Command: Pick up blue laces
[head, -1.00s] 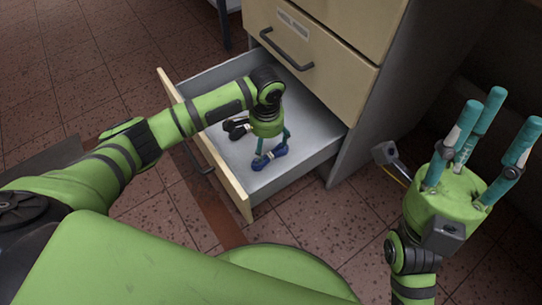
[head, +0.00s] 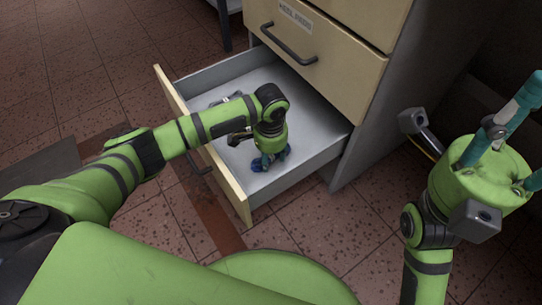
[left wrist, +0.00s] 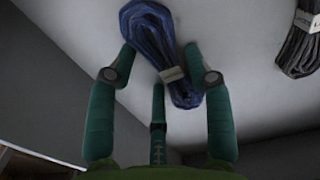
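The blue laces (left wrist: 155,40) are a folded bundle with a small pale label on the light drawer floor in the left wrist view. In the head view they show as a blue patch (head: 258,164) at the fingertips of my left gripper (head: 270,157), which points down into the drawer. In the left wrist view my left gripper (left wrist: 160,62) has its fingers spread, two on either side of the bundle's lower part and one below it. I cannot tell whether they touch. My right gripper (head: 510,125) is raised, open and empty, its fingertips partly out of frame.
The laces lie in an open drawer (head: 290,178) of a beige and grey cabinet (head: 345,75). A dark grey lace bundle (left wrist: 300,45) with a white label lies to the right in the left wrist view. The drawer walls surround my left gripper.

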